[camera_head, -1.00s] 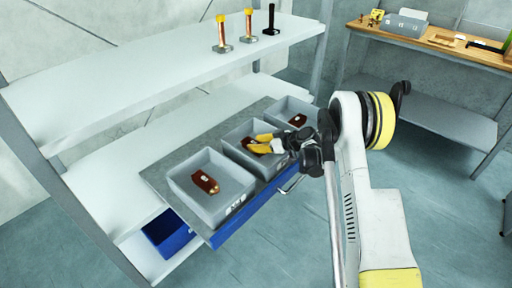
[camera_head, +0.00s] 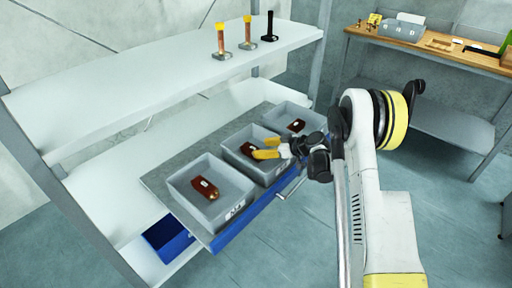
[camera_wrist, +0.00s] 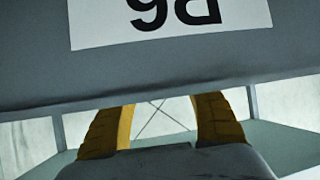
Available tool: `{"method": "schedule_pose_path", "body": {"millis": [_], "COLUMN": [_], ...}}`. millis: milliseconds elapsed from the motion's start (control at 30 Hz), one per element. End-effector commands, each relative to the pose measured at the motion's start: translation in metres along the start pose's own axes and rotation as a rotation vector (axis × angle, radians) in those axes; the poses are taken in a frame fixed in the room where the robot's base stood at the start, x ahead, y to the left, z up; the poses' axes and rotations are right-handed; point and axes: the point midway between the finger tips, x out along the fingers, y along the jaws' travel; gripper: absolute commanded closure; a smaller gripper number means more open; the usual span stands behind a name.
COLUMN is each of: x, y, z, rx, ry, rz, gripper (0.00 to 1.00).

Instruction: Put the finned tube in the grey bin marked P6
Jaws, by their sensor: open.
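I cannot make out fins, so I cannot tell which is the finned tube. My gripper (camera_head: 259,149) is open, its yellow fingers over the front side of the middle bin (camera_head: 228,157). A red-brown piece (camera_head: 249,148) lies in that bin just beyond the fingertips. The wrist view shows the label P6 (camera_wrist: 170,18) upside down on a grey bin wall (camera_wrist: 40,75), with the open fingers (camera_wrist: 163,108) beyond its edge, empty between them.
The bins sit on a pulled-out blue-fronted drawer (camera_head: 240,222). Upright rods stand on the white upper shelf (camera_head: 130,85). A wooden bench (camera_head: 425,48) is at back right.

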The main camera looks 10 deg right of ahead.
Motion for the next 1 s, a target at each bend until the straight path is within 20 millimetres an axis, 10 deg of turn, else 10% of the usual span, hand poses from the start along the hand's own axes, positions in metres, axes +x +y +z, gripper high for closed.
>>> {"method": "schedule_pose_path", "body": {"millis": [233, 567, 1000], "x": [-0.056, -0.088, -0.202], "y": [0.001, -0.007, -0.126], "z": [-0.003, -0.02, -0.136], "rx": [0.001, 0.028, 0.3], "ry": [0.001, -0.032, -0.326], "rz": [0.002, 0.003, 0.16], "gripper": [0.43, 0.43, 0.43]}}
